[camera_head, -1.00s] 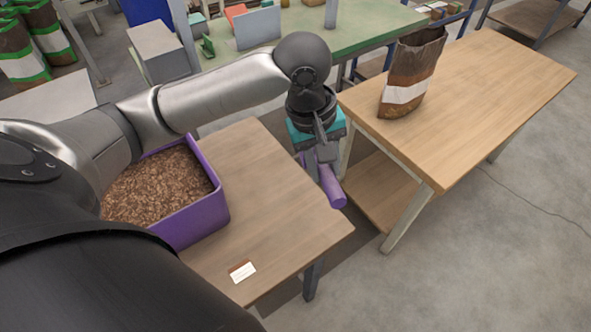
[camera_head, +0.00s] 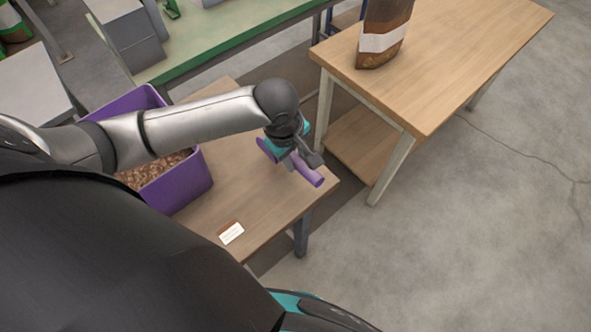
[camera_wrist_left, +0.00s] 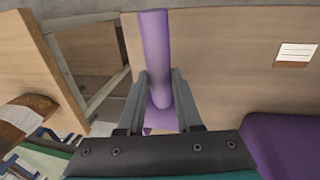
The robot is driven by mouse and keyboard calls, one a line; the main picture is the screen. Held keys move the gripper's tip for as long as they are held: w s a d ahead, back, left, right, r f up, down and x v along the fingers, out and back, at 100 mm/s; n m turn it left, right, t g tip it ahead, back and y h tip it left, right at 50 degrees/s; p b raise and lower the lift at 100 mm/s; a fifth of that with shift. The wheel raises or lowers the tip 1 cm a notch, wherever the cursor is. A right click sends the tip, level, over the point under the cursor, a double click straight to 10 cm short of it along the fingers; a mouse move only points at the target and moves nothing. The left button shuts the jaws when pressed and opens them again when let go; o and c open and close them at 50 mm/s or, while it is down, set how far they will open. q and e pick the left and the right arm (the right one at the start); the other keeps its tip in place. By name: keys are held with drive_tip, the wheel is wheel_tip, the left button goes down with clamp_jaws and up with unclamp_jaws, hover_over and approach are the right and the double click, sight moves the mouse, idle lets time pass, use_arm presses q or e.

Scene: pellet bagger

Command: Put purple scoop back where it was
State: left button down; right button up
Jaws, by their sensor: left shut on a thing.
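The purple scoop (camera_head: 308,172) is in my left gripper (camera_head: 301,161), over the right part of the small wooden table (camera_head: 250,195). In the left wrist view the scoop's handle (camera_wrist_left: 154,50) runs between the two fingers of the left gripper (camera_wrist_left: 159,90), which are shut on it. The scoop's bowl is mostly hidden by the gripper. I cannot tell whether the scoop touches the tabletop. The purple bin (camera_head: 187,183) with brown pellets (camera_head: 150,172) stands on the same table, left of the gripper and partly behind my arm. My right gripper is not in view.
A white and brown label card (camera_head: 231,233) lies near the table's front edge. A larger wooden table (camera_head: 450,60) stands to the right with a brown bag (camera_head: 383,35) on it. A gap separates the tables. The tabletop between bin and card is clear.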

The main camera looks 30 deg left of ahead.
use_arm(q)
wheel_tip(320, 180, down, 5)
drive_tip(key=shift+r+b, duration=0.1)
drive_tip(key=shift+b, duration=0.55)
drive_tip(key=shift+f, duration=0.3)
drive_tip(key=c, duration=0.6)
unclamp_jaws()
drive_tip(key=shift+r, duration=0.15)
drive_tip(key=r+p, duration=0.1)
drive_tip(key=r, duration=0.3)
drive_tip(key=s+r+p, duration=0.1)
drive_tip(key=r, duration=0.3)
drive_tip(key=s+r+p, duration=0.1)
drive_tip(key=r, duration=0.2)
drive_tip(key=shift+s+a+r, duration=0.1)
drive_tip(key=shift+a+r, duration=0.3)
